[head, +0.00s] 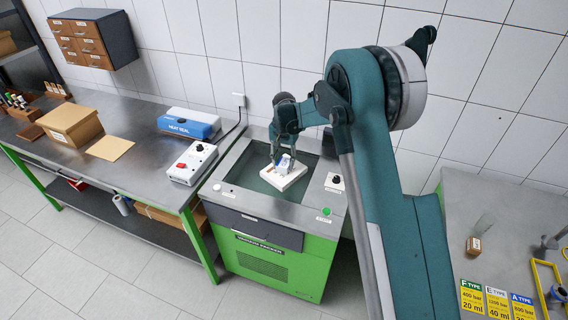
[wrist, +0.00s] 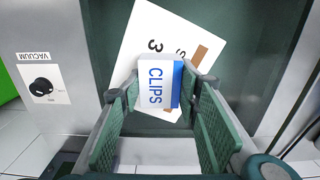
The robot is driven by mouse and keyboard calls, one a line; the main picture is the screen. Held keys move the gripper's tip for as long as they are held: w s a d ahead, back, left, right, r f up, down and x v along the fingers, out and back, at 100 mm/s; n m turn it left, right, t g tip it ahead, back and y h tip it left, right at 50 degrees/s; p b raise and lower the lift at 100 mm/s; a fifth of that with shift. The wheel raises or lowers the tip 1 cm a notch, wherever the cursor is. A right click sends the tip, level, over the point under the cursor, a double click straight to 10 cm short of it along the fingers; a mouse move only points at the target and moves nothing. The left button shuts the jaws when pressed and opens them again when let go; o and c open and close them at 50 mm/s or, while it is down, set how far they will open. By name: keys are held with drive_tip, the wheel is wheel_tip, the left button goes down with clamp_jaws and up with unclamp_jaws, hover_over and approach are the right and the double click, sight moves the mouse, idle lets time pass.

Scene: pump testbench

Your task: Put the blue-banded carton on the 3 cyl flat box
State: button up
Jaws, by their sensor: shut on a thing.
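The blue-banded carton (wrist: 157,84) is small and white, with a blue side and the word CLIPS. My gripper (wrist: 163,92) is shut on it, a finger on each side. The white flat box (wrist: 140,45), marked with a 3 and a brown stripe, lies tilted beneath the carton in the wrist view. In the head view the flat box (head: 284,178) lies in the recessed top of the green machine, with the carton (head: 285,162) over it under my gripper (head: 282,158). I cannot tell whether the carton touches the box.
The machine's raised metal rim (head: 236,160) surrounds the recess, with a black knob (head: 336,180) at right. A control box (head: 192,162), blue-and-white heat sealer (head: 189,123) and brown carton (head: 69,126) stand on the left bench. A small brown block (head: 474,245) sits on the right bench.

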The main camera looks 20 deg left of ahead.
sight(284, 162)
drive_tip(key=shift+f, duration=0.35)
drive_tip(key=o, duration=0.9)
drive_tip(key=shift+r, duration=0.15)
wheel_tip(284, 162, up, 12)
drive_tip(key=shift+r, duration=0.1)
idle(0.8)
